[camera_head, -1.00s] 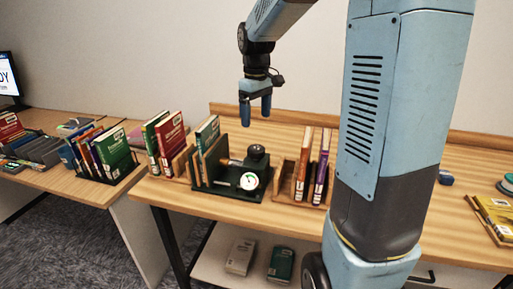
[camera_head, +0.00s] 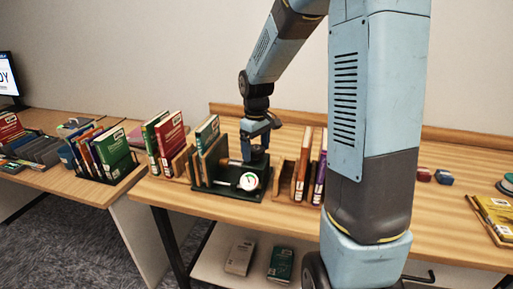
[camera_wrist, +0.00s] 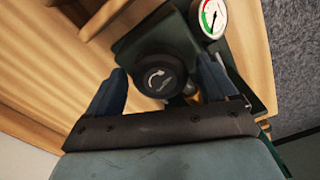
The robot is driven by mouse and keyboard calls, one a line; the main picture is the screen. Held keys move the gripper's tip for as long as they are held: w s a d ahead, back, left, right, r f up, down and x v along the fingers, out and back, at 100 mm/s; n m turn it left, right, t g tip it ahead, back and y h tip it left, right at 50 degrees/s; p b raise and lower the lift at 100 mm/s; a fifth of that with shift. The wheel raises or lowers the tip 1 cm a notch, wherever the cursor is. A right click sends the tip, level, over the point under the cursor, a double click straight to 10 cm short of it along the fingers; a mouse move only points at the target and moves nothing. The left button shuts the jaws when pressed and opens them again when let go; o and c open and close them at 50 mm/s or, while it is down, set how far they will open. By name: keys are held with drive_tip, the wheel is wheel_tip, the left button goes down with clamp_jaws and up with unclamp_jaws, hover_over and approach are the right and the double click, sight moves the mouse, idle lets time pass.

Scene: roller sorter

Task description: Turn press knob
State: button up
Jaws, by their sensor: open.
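My gripper (camera_wrist: 162,88) is open, pointing down, with one blue finger on each side of the knob. I cannot tell if the fingers touch it. In the head view my gripper (camera_head: 256,142) hides most of the knob.
A wooden book rack (camera_head: 283,180) with upright books stands close to the right of the press. Another rack with a green and a red book (camera_head: 170,137) stands close to its left.

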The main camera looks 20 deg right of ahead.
drive_tip(key=shift+c, duration=0.3)
drive_tip(key=c, duration=1)
drive_tip(key=shift+m, duration=3.3)
drive_tip(key=o, duration=1.1)
drive_tip(key=shift+c, duration=0.2)
drive_tip(key=shift+r, duration=0.1)
